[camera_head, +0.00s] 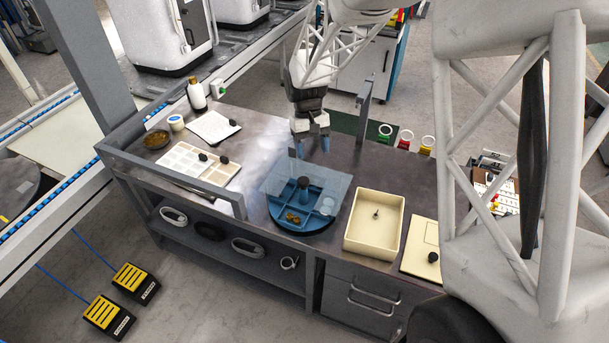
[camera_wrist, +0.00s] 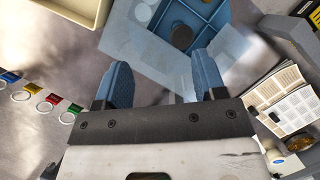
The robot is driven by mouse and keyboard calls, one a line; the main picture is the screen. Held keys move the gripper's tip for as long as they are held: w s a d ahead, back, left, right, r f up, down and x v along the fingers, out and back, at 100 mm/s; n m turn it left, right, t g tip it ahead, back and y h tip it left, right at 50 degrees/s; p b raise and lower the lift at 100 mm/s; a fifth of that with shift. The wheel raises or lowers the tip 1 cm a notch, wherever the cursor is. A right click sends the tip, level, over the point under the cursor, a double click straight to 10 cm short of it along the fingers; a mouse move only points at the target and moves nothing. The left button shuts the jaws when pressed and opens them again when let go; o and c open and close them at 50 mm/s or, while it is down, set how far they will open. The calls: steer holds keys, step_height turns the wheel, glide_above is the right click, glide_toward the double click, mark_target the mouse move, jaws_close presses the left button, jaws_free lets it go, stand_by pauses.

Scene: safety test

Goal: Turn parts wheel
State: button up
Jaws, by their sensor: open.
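The parts wheel (camera_head: 283,213) is a blue round tray with compartments and a dark central knob (camera_head: 304,183), on the grey workbench. Brass pieces lie in a near compartment and pale discs in a right one. A clear panel (camera_head: 335,186) covers its far part. My gripper (camera_head: 312,149) is open and empty, above the bench just beyond the wheel and panel. In the wrist view, the wheel (camera_wrist: 205,10), its knob (camera_wrist: 182,37) and the panel (camera_wrist: 150,60) show beyond my blue fingers (camera_wrist: 160,78). The fingers look apart from the knob. The wheel's far side is partly hidden.
A cream bin (camera_head: 375,247) stands right of the wheel. Coloured tags with rings (camera_head: 405,138) lie at the back right. A grey post (camera_head: 364,110) stands behind.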

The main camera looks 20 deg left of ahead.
mark_target(303, 180)
steer(key=shift+n+h, duration=0.3)
steer(key=a+f, duration=0.1)
steer(key=a, duration=0.1)
steer(key=a+f, duration=0.2)
steer(key=shift+s, duration=0.15)
steer(key=shift+d+f, duration=0.1)
steer(key=shift+f, duration=0.1)
steer(key=shift+x, duration=3.75)
steer(key=shift+s, duration=0.15)
steer(key=shift+c, duration=0.4)
jaws_close()
